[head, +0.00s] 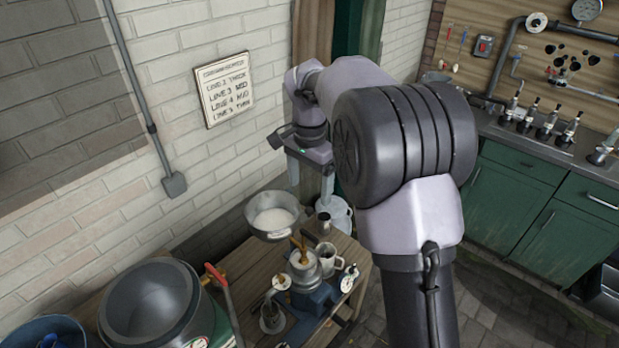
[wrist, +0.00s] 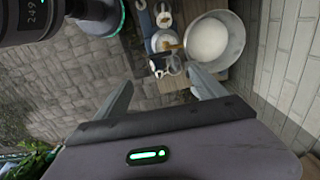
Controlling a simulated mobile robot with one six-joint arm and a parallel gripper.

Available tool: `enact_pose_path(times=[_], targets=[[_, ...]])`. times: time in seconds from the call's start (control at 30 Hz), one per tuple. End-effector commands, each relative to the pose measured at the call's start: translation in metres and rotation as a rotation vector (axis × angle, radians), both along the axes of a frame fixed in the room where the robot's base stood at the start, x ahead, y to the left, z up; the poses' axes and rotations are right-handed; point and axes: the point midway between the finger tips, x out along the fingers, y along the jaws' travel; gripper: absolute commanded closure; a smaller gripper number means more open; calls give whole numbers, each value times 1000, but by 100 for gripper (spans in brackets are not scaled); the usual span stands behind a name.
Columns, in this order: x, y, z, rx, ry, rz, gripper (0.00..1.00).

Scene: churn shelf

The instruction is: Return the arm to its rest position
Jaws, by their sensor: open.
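My arm (head: 405,130) rises large through the middle of the head view and bends over to the left. My gripper (head: 311,186) hangs from its far end, pointing down, above the back of the wooden bench. Its two pale fingers are spread apart. In the wrist view my gripper (wrist: 162,88) shows both fingers apart, with nothing between them but the view of the floor and bench beyond.
A large metal drum (head: 155,300) stands front left. A brick wall with a sign (head: 224,90) is left; green cabinets (head: 540,205) are right.

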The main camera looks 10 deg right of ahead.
Motion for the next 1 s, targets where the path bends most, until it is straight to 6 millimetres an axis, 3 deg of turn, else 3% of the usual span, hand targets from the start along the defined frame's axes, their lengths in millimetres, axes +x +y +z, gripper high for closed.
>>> enact_pose_path(times=[0.57, 0.67, 0.8, 0.9, 1.0], targets=[[-7, 1, 9, 6, -17, 16, 19], [-41, 5, 22, 27, -86, 93, 19], [-135, 15, 26, 55, -247, 271, 19], [-204, 22, 4, 55, -368, 393, 19], [-256, 28, -27, 41, -466, 485, 19]])
